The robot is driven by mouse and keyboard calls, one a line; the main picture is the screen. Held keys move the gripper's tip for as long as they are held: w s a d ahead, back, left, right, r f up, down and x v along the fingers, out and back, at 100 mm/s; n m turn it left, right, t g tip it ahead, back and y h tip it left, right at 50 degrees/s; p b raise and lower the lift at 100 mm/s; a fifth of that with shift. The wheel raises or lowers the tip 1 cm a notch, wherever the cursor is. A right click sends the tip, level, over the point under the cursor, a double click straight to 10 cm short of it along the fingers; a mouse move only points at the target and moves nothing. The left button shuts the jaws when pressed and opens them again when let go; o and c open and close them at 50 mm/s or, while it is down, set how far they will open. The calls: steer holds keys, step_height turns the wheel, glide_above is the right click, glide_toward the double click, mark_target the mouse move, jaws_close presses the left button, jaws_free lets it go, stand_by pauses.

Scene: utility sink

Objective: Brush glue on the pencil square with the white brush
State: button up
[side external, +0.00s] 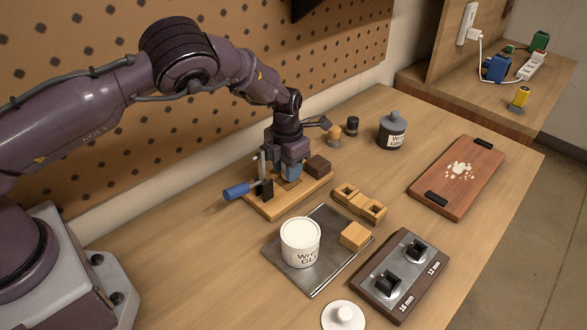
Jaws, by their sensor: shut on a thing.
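My gripper (290,172) points down over a wooden fixture board (262,209) with a toggle clamp. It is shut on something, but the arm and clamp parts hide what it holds. I cannot make out a white brush anywhere. An open white glue pot (300,245) stands upright on a grey metal tray (313,288), in front of and to the right of my gripper. Its white top surface shows. I cannot make out a pencil square; the area under my gripper is mostly hidden.
The clamp's blue handle (236,191) sticks out left. A pegboard (230,60) stands behind.

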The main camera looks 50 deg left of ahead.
steer(key=shift+a, duration=0.55)
steer(key=shift+d+r, duration=0.2)
steer(key=shift+d, duration=1.85)
step_height(320, 180, up, 7)
steer(key=shift+a, duration=0.15)
steer(key=shift+r, duration=0.1)
steer(key=m, duration=0.9)
glide_above(296, 185)
steer(key=shift+s+a+f, duration=0.1)
steer(key=shift+f, duration=0.9)
steer(key=shift+s+a+f, duration=0.1)
steer(key=shift+s+f, duration=0.05)
steer(key=shift+f, duration=0.85)
steer(key=shift+s+a+f, duration=0.1)
steer(key=shift+f, duration=0.9)
steer(key=shift+f, duration=1)
